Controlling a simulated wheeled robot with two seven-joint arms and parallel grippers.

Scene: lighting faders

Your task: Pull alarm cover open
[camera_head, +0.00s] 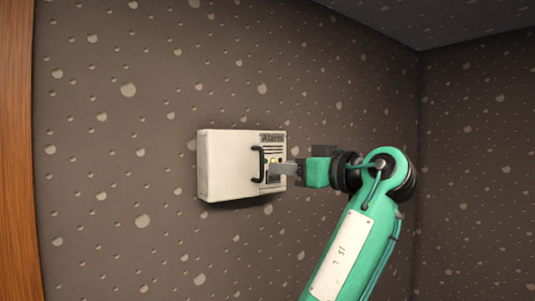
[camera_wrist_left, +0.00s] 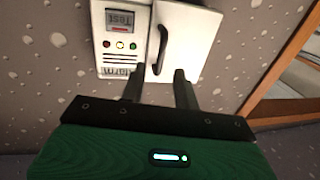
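The white alarm box (camera_head: 272,138) is on the wall in the head view, with a plain white cover (camera_head: 225,165) on its left part. The cover looks shut against the box. Its black handle (camera_head: 256,165) runs upright along the cover's right edge; the wrist view shows the handle (camera_wrist_left: 163,45) too. My left gripper (camera_head: 277,168) is at the handle's right side, in front of the box's control strip. In the wrist view my left gripper (camera_wrist_left: 159,72) is open, with the handle's lower end near the gap between its fingertips. Contact cannot be told. My right gripper is out of view.
The control strip (camera_wrist_left: 120,45) beside the cover has a small display and coloured lights. The speckled wall (camera_head: 120,200) around the box is bare. A wooden post or frame (camera_head: 17,150) stands at the far left in the head view. Room left of the box looks free.

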